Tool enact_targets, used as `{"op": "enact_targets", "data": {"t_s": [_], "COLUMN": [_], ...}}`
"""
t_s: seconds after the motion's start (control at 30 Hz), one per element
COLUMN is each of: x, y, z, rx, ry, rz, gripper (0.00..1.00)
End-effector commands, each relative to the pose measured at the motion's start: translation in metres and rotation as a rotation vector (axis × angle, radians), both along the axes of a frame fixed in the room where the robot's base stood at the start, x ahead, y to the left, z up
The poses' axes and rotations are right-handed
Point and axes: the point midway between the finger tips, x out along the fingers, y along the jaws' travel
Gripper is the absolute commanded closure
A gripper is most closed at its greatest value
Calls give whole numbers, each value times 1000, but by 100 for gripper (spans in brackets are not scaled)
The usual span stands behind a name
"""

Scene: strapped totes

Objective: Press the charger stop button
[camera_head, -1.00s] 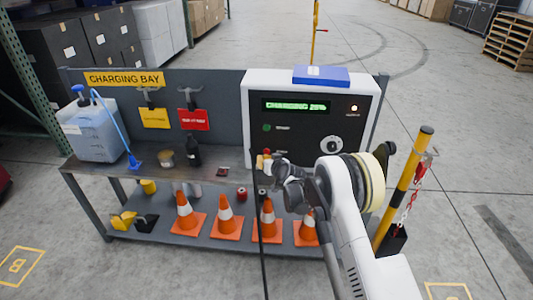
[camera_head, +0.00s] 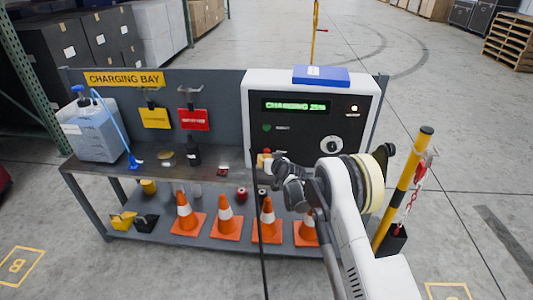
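The charger (camera_head: 360,90) is a white cabinet with a black front panel at the right end of the bench. Its green display (camera_head: 295,106) reads about "CHARGING 25%". My gripper (camera_head: 264,163) is at the panel's lower left, in front of the cabinet's lower edge. A yellow and reddish part shows by its tip. A stop button is not clearly visible; my arm covers the lower panel. Whether the fingers are open cannot be made out.
The bench (camera_head: 130,172) holds a blue-capped jug (camera_head: 93,130), a dark bottle (camera_head: 194,152) and a small tin. Orange cones (camera_head: 227,219) stand on its lower shelf. A yellow post (camera_head: 404,185) with a chain stands at right. A blue box (camera_head: 321,75) lies on the charger.

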Motion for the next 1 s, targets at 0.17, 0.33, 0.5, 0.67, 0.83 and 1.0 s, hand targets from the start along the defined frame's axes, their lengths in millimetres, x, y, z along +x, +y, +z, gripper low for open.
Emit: {"op": "enact_targets", "data": {"t_s": [0.17,0.33,0.5,0.67,0.83,1.0], "x": [0,0,0,4,9,9], "y": [0,0,0,0,0,0], "z": [0,0,0,0,0,0], "rx": [0,0,0,0,0,0], "ry": [0,0,0,0,0,0], "rz": [0,0,0,0,0,0], "gripper": [100,100,100,100,100,100]}}
